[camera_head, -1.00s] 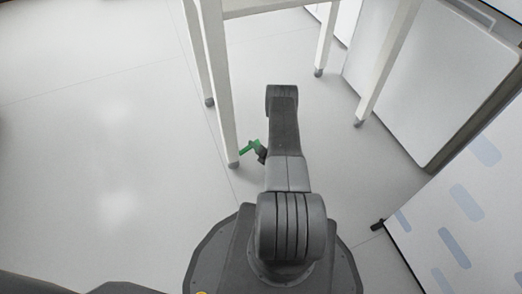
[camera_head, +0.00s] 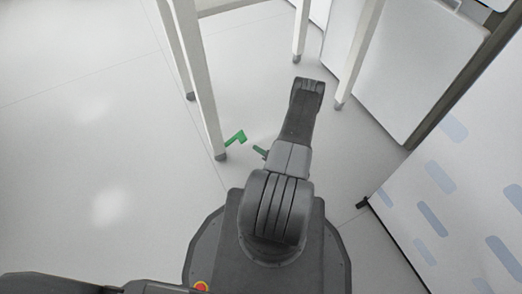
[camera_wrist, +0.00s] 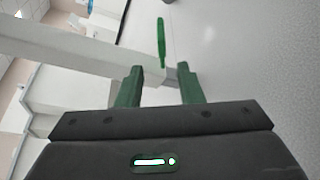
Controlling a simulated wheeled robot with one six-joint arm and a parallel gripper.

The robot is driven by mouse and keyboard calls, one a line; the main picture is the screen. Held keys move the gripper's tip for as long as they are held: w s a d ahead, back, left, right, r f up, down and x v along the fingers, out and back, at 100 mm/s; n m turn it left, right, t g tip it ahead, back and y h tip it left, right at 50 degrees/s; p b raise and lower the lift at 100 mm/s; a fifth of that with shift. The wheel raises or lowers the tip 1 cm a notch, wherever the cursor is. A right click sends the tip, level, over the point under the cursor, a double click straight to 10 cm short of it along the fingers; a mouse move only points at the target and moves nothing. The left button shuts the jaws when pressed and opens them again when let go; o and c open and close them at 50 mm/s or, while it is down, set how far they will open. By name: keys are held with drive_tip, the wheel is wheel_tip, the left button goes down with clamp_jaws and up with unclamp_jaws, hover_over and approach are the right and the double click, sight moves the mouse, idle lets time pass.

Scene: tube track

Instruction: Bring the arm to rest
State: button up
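My arm (camera_head: 298,115) reaches forward from my base in the head view, bent and leaning slightly right. My gripper (camera_wrist: 160,68) shows two dark green fingers standing apart with nothing between them, so it is open and empty. In the head view only a small green part of my gripper (camera_head: 260,152) shows at the arm's left side; the rest is hidden by the arm. A bright green angled piece (camera_head: 236,138) is just left of it, apart from the gripper and close to a table leg. It also shows as a bar (camera_wrist: 161,42) beyond the fingertips in the wrist view.
A white table leg (camera_head: 206,100) stands close to the left of my arm. More legs (camera_head: 358,50) stand ahead. A white panel with blue marks (camera_head: 455,190) stands at the right. The floor (camera_head: 90,130) at the left is clear.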

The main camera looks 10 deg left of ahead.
sight(239, 137)
idle(0.6)
drive_tip(key=b+x, duration=0.4)
drive_tip(key=x, duration=0.9)
drive_tip(key=shift+w+a+f, duration=0.15)
drive_tip(key=shift+w+a, duration=0.05)
drive_tip(key=shift+w, duration=0.1)
drive_tip(key=shift+d, duration=0.1)
drive_tip(key=p+v, duration=0.4)
drive_tip(key=v, duration=1)
drive_tip(key=b+x, duration=0.4)
drive_tip(key=x, duration=1)
drive_tip(key=shift+w+a+f, duration=0.1)
drive_tip(key=shift+a+f, duration=0.05)
drive_tip(key=shift+a, duration=0.1)
drive_tip(key=shift+d+f+m+b, duration=0.2)
drive_tip(key=shift+d+m+b, duration=0.1)
drive_tip(key=shift+b, duration=0.15)
